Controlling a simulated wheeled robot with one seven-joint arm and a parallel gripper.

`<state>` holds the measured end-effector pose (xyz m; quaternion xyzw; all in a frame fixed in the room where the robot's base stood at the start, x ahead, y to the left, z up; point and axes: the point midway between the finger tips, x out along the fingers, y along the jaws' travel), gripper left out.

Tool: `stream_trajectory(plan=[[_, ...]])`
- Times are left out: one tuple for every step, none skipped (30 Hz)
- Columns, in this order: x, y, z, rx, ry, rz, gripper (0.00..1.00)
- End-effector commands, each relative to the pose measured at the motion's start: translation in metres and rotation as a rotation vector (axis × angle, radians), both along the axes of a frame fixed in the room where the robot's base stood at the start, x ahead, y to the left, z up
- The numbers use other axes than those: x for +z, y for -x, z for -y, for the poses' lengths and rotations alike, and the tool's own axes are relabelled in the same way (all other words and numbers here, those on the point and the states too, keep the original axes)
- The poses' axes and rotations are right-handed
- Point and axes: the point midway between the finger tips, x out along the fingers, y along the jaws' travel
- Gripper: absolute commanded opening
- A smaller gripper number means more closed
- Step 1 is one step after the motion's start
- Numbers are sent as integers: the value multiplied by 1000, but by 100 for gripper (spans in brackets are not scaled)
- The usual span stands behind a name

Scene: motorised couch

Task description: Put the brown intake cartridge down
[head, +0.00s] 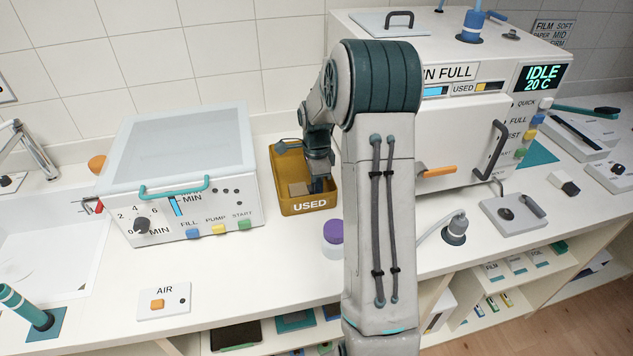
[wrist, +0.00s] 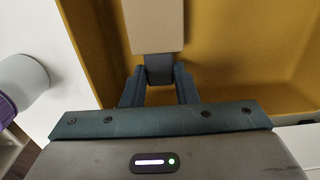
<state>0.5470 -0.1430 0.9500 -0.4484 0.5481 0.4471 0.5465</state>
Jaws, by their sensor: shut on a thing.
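The brown intake cartridge looks like a tan block (wrist: 155,25) with a grey end piece. My gripper (wrist: 160,84) is shut on that grey end in the wrist view. The tan block (head: 298,189) also shows in the head view, inside the ochre bin (head: 306,209) marked USED. My gripper (head: 318,184) reaches down into this bin from above. I cannot tell whether the block touches the bin's floor. Part of the bin's right side is hidden behind my arm in the head view.
A lidded white machine (head: 185,165) stands left of the bin. A larger white machine (head: 450,135) with an IDLE display stands to the right. A purple-topped white jar (head: 333,238) is in front of the bin.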

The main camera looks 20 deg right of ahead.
Motion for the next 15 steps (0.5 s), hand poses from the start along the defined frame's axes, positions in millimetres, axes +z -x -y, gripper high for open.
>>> stream_trajectory(plan=[[-3,0,0,0,0,0,5],[-2,0,0,0,0,0,35],[-1,0,0,0,0,0,46],[-1,0,0,0,0,0,48],[-1,0,0,0,0,0,48],[-1,0,0,0,0,0,48],[-1,0,0,0,0,0,48],[-1,0,0,0,0,0,48],[-1,0,0,0,0,0,48],[-1,0,0,0,0,0,48],[-1,0,0,0,0,0,48],[0,0,0,0,0,0,48],[1,0,0,0,0,0,48],[2,0,0,0,0,1,48],[4,0,0,0,0,2,48]])
